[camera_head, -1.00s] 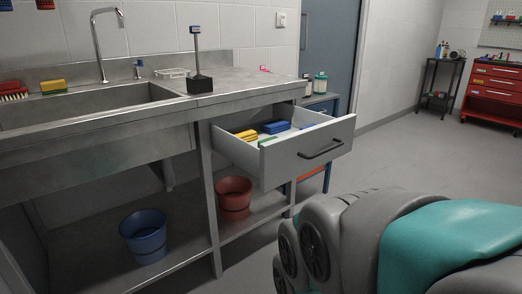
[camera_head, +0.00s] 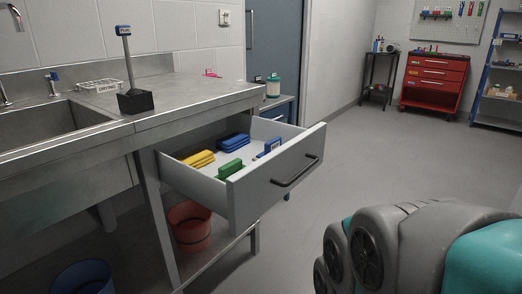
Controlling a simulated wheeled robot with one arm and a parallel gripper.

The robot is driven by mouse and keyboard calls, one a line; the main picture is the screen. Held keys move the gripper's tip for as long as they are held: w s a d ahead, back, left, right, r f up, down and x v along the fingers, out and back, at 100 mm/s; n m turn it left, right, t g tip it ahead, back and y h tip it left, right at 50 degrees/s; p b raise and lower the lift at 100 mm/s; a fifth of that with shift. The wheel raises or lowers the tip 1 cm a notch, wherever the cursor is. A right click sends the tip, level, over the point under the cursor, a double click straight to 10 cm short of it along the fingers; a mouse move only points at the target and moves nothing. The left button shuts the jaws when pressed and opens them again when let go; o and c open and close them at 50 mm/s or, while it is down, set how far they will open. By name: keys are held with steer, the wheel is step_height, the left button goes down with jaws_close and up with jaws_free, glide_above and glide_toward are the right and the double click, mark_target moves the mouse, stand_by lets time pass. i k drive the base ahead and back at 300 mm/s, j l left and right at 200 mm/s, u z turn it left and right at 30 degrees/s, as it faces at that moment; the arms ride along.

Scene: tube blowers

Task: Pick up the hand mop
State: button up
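I cannot tell for sure which thing is the hand mop. The pulled-out drawer (camera_head: 257,208) under the steel counter holds a yellow ribbed block (camera_head: 197,159), a blue block (camera_head: 234,141), a green block (camera_head: 231,168) and a small blue item (camera_head: 270,147) near the front right corner. My gripper is not in view; only grey and teal parts of my own arm show at the lower right.
A steel sink (camera_head: 50,135) and a white rack (camera_head: 98,92) are at left. A red bucket (camera_head: 190,227) and a blue bucket (camera_head: 84,277) sit below. A red tool cabinet (camera_head: 434,80) and blue shelf (camera_head: 498,80) stand at the far right. The floor between is clear.

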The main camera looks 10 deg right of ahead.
mark_target(272, 145)
steer(key=u, duration=4.05)
steer(key=z, duration=3.5)
steer(key=i+l+z, duration=0.15)
steer(key=z, duration=0.6)
steer(key=i+z, duration=0.75)
steer(key=i+j+z, duration=0.2)
steer(key=z, duration=0.15)
